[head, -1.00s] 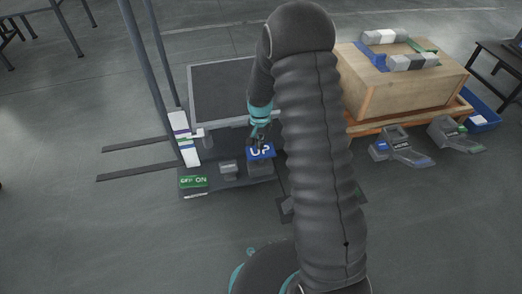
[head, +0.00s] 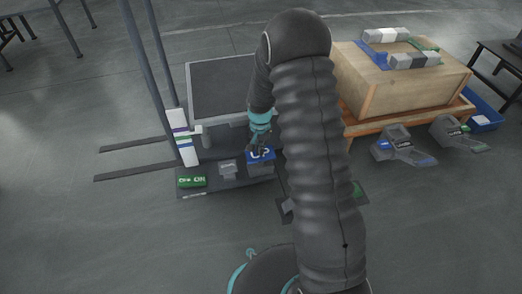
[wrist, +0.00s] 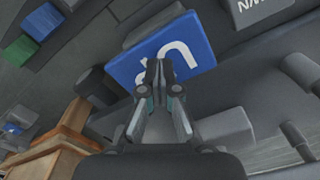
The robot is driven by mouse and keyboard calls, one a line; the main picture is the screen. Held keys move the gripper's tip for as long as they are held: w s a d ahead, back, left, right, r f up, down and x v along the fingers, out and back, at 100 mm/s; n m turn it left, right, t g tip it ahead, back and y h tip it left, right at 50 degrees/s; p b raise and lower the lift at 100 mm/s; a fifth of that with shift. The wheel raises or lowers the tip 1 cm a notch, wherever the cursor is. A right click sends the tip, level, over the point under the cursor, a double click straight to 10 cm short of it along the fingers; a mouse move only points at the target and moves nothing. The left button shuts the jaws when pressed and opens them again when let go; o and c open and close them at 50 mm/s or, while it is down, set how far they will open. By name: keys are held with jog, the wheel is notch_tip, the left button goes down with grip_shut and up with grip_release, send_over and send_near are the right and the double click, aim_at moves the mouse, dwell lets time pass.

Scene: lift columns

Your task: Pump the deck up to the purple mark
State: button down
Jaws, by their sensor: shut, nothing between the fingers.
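The deck (head: 232,88) is a dark flat panel in a grey frame beside two upright posts in the head view. A white scale (head: 182,150) with coloured bands stands at its left, with a purple mark (head: 179,130) near the top. A small grey pointer (head: 197,129) sits beside the scale, near the purple band; its exact level is too small to tell. The blue UP pedal (head: 261,157) also shows in the wrist view (wrist: 192,50). My gripper (head: 257,146) is shut and empty, with its fingertips at the pedal (wrist: 158,66). I cannot tell whether they touch it.
A green OFF/ON plate (head: 192,181) and a grey block (head: 228,169) are left of the pedal. Two dark forks (head: 130,144) stretch left. A wooden crate (head: 405,90) stands at right, with grey pedal-like devices (head: 400,146) on the floor. The front-left floor is clear.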

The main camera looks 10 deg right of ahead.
jog(key=shift+f+b, duration=0.55)
jog(key=shift+f, duration=0.75)
jog(key=shift+r+p, duration=2.1)
jog(key=shift+r, duration=1.35)
jog(key=shift+f, duration=0.15)
jog(key=shift+f+b, duration=1.65)
jog(key=shift+f, duration=0.7)
jog(key=shift+r+p, duration=1.55)
jog(key=shift+r, duration=0.9)
